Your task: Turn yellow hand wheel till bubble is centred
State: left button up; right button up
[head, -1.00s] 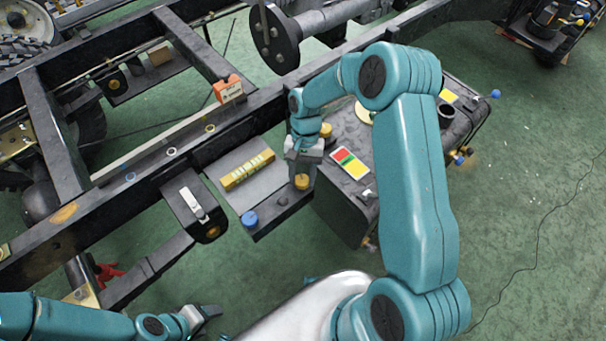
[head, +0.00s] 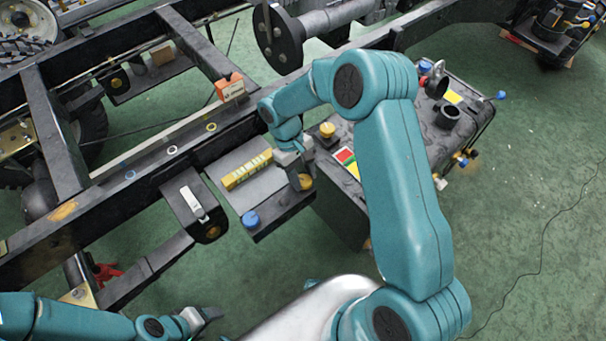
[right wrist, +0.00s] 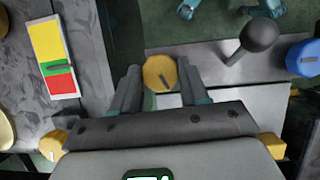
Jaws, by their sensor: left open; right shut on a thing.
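The yellow hand wheel (head: 305,182) sits at the right edge of a grey plate (head: 284,203). My right gripper (head: 298,177) is shut on it from above. In the right wrist view the wheel (right wrist: 160,72), with a dark slanted line on its face, lies between the two fingers. A yellow level (head: 247,169) with pale windows lies on the plate, left of the wheel. Its bubble is too small to make out. My left gripper (head: 205,317) is open and empty at the lower left, away from the plate.
A blue knob (head: 250,219) stands at the plate's front corner. Right of the wheel is a dark tank with a red, green and yellow card (right wrist: 52,58) and a yellow cap (head: 327,130). An orange block (head: 230,88) sits on the black chassis rail (head: 130,177).

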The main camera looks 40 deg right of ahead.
jog(key=shift+n+h, duration=0.3)
jog(key=shift+n, duration=0.5)
jog(key=o, duration=1)
jog(key=v, duration=0.8)
jog(key=p+v, duration=0.1)
jog(key=v, duration=0.7)
jog(key=shift+s+a+r, duration=0.15)
jog(key=shift+r, duration=0.1)
